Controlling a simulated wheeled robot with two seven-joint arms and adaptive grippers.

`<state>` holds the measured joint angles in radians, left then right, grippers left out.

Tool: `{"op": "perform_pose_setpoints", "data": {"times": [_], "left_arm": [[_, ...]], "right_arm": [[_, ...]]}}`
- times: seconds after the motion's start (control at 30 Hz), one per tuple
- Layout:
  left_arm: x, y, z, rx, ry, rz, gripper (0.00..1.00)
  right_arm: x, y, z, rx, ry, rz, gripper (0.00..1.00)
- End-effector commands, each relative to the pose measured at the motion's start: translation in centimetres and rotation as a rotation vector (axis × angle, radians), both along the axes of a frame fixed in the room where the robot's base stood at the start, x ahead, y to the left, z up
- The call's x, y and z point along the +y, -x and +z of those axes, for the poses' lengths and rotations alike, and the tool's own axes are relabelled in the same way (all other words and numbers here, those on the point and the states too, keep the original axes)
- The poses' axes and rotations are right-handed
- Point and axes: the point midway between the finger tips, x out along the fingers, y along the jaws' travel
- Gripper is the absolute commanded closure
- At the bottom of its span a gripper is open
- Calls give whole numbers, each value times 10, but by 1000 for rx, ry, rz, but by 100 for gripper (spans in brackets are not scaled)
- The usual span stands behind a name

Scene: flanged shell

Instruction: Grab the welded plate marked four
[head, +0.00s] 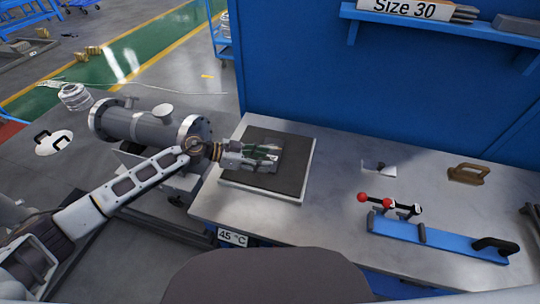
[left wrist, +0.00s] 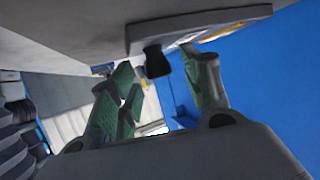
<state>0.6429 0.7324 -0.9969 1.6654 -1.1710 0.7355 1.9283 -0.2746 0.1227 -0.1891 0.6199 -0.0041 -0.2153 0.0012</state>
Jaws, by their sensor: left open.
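My left gripper (head: 274,154) reaches in from the left over the pad and partly covers the plate. Its fingers are open, with nothing visibly held. In the left wrist view the greenish fingers (left wrist: 165,90) stand apart. Whether they touch the plate cannot be seen. My right gripper is not in view.
The grey flanged shell (head: 150,126) stands left of the workbench (head: 330,215), close to my left arm. A blue fixture with red knobs (head: 437,238) and a brown handled tool (head: 468,173) are at the right. A blue wall (head: 370,85) with a shelf rises behind.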

Motion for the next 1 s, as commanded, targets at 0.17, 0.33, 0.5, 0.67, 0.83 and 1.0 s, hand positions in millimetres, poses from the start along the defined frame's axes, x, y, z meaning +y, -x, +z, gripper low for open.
{"op": "perform_pose_setpoints", "data": {"times": [0.17, 0.33, 0.5, 0.67, 0.83, 1.0], "left_arm": [[0, 0, 0, 0, 0, 0, 52], [0, 0, 0, 0, 0, 0, 64], [0, 0, 0, 0, 0, 0, 85], [0, 0, 0, 0, 0, 0, 100], [0, 0, 0, 0, 0, 0, 100], [0, 0, 0, 0, 0, 0, 100]], "right_arm": [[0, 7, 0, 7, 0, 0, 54], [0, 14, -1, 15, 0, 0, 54], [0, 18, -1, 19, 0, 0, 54], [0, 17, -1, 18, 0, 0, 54], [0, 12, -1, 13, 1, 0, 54], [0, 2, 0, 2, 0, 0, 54]]}}
